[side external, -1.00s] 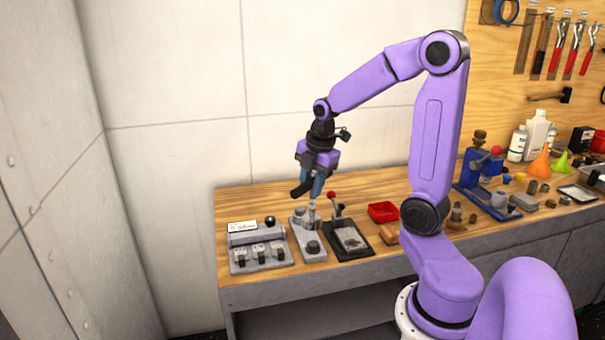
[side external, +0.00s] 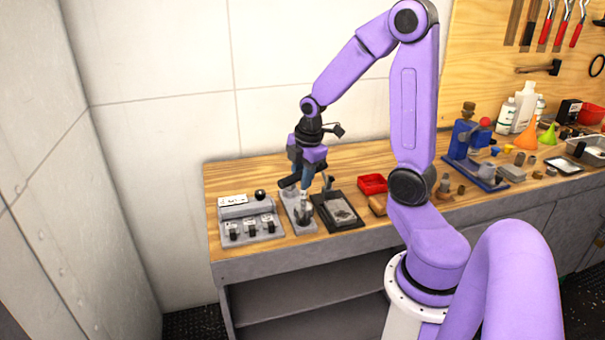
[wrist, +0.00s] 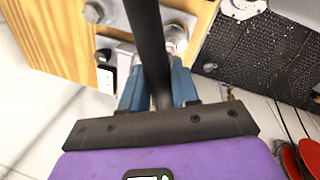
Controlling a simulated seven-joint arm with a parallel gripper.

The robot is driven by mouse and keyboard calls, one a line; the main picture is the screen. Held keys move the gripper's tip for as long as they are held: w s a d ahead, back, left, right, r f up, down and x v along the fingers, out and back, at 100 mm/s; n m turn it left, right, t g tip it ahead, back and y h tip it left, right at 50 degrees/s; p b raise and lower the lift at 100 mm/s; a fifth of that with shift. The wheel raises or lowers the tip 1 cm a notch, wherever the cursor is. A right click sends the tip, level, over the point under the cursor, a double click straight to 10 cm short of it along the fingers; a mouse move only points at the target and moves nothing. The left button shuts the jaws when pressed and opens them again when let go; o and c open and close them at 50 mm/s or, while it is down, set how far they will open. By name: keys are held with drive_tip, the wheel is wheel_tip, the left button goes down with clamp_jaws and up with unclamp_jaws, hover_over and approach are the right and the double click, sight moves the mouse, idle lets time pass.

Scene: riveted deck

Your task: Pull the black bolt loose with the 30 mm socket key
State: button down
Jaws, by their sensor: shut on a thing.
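My gripper (side external: 306,186) is shut on the black handle bar of the socket key (side external: 290,182). In the wrist view the bar (wrist: 148,45) runs between the blue fingers (wrist: 158,90). The key points down over a small grey plate (side external: 290,203) on the bench. Its bright metal lower end (wrist: 176,38) is at a fixing near the plate's front end. A silver hex bolt (wrist: 98,12) shows apart from it in the wrist view. The black bolt cannot be made out clearly; whether the socket sits around it cannot be told.
A grey rack with several small pieces (side external: 250,226) stands close left of the plate. A black tray (side external: 339,211) stands close right. Farther right are a red bin (side external: 372,184) and a blue vise (side external: 468,152). Open bench top lies behind.

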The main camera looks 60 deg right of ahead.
drive_tip(key=m, duration=0.3)
drive_tip(key=m+h, duration=0.1)
drive_tip(key=m, duration=0.3)
drive_tip(key=shift+w+g, duration=0.15)
drive_tip(key=shift+g, duration=0.25)
drive_tip(key=m, duration=0.4)
drive_tip(key=m+g, duration=0.1)
drive_tip(key=m, duration=0.1)
drive_tip(key=shift+d+m, duration=0.25)
drive_tip(key=shift+m, duration=0.15)
drive_tip(key=shift+f, duration=1.35)
idle(0.7)
idle(0.3)
drive_tip(key=shift+a+n+t, duration=0.15)
drive_tip(key=shift+n+t, duration=0.25)
drive_tip(key=shift+n, duration=2.2)
drive_tip(key=shift+m, duration=0.3)
